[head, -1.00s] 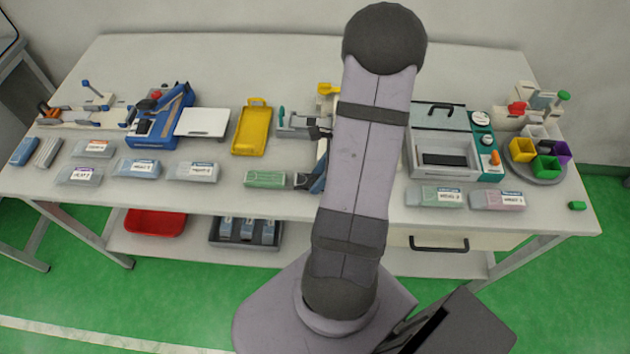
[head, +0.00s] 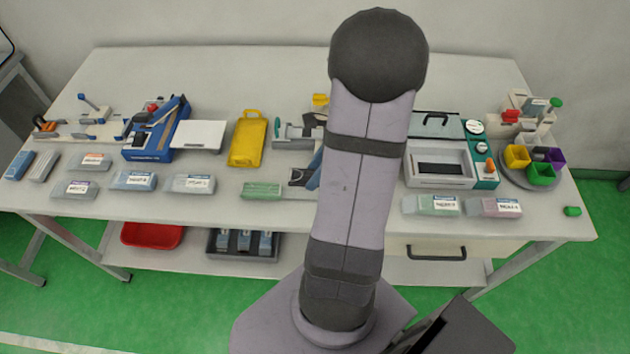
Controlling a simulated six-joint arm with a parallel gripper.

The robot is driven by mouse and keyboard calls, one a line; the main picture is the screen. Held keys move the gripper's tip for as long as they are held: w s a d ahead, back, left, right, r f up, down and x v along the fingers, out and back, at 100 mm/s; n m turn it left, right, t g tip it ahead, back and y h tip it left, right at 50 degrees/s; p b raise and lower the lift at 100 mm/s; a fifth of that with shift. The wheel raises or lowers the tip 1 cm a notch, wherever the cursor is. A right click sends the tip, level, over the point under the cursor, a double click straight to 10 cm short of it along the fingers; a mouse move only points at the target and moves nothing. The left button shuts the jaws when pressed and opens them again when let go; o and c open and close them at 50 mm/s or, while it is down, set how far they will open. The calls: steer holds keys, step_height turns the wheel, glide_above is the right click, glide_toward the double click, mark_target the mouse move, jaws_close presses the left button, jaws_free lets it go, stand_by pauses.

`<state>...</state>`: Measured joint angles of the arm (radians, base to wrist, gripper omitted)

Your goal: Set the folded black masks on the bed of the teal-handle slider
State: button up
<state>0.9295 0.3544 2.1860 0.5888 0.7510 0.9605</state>
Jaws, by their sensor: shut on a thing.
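The teal-handle slider (head: 297,131) stands at the middle of the table, just left of my arm. Its teal handle (head: 277,131) is at its left end, and my arm covers its right part. My gripper is hidden behind my raised arm, so what it holds does not show. I cannot make out any folded black masks for certain. A small dark piece (head: 298,176) lies in front of the slider, beside a blue upright part (head: 314,172) partly covered by my arm.
A yellow tray (head: 240,158) and a blue device with a white plate (head: 198,136) stand left. A grey machine with a teal panel (head: 408,180) and coloured cups (head: 541,175) stand right. Labelled packs (head: 134,181) line the front. The table's back left is clear.

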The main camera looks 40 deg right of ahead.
steer(key=shift+r, duration=1.7)
steer(key=shift+w+d+r, duration=0.15)
steer(key=shift+w+d, duration=0.2)
steer(key=w+d+r+p, duration=0.1)
steer(key=w+d+p, duration=0.3)
steer(key=w+d, duration=0.25)
steer(key=p, duration=0.3)
glide_above(305, 133)
steer(key=s+d, duration=0.1)
steer(key=shift+f, duration=0.7)
steer(key=shift+f+b, duration=0.1)
steer(key=shift+b, duration=0.2)
steer(key=shift+f+b, duration=1.85)
steer(key=shift+f, duration=0.4)
steer(key=shift+f+b, duration=0.55)
steer(key=shift+f, duration=0.55)
steer(key=shift+f, duration=0.2)
